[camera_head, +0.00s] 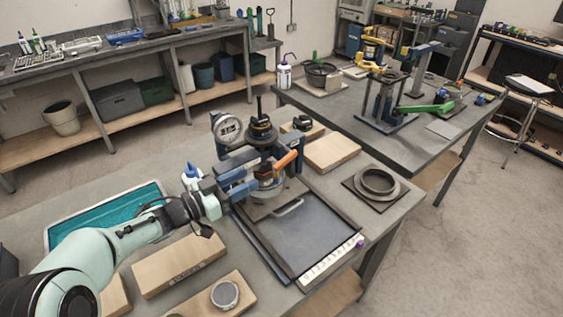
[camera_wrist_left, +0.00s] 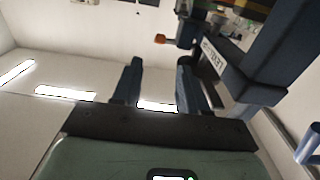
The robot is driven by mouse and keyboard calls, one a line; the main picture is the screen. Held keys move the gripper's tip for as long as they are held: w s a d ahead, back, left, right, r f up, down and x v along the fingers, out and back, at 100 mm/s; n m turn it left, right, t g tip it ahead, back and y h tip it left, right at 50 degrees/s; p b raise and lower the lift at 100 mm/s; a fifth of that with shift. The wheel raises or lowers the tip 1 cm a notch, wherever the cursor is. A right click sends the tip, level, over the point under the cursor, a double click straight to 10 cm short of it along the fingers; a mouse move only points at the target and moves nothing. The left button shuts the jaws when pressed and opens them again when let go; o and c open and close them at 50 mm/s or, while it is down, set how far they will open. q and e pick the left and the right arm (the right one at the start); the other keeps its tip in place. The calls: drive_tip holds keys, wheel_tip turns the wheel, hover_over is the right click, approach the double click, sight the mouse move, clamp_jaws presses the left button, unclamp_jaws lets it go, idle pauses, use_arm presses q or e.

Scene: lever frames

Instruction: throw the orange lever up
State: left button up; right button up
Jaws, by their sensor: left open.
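The orange lever (camera_head: 287,160) is a short orange handle on a blue and dark press-like device (camera_head: 262,135) on the near bench. It slants up to the right in the head view. In the left wrist view a small orange end (camera_wrist_left: 160,38) shows on a dark rod, beyond the fingertips. My left gripper (camera_head: 247,181) is just left of the lever, beside the device. Its two fingers stand apart with nothing between them in the wrist view (camera_wrist_left: 158,80). Whether a finger touches the device cannot be told. My right gripper is not in view.
A black-rimmed tray (camera_head: 352,228) lies in front of the device. A round ring (camera_head: 377,182) sits on a dark plate to the right. Wooden blocks (camera_head: 180,265) lie near my left arm, and a teal tray (camera_head: 105,213) is behind it. A second bench (camera_head: 340,110) stands behind.

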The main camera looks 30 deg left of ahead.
sight(280, 162)
use_arm(q)
drive_tip(key=x, duration=1.2)
drive_tip(key=shift+w+d+r, duration=0.1)
drive_tip(key=shift+d, duration=0.1)
clamp_jaws()
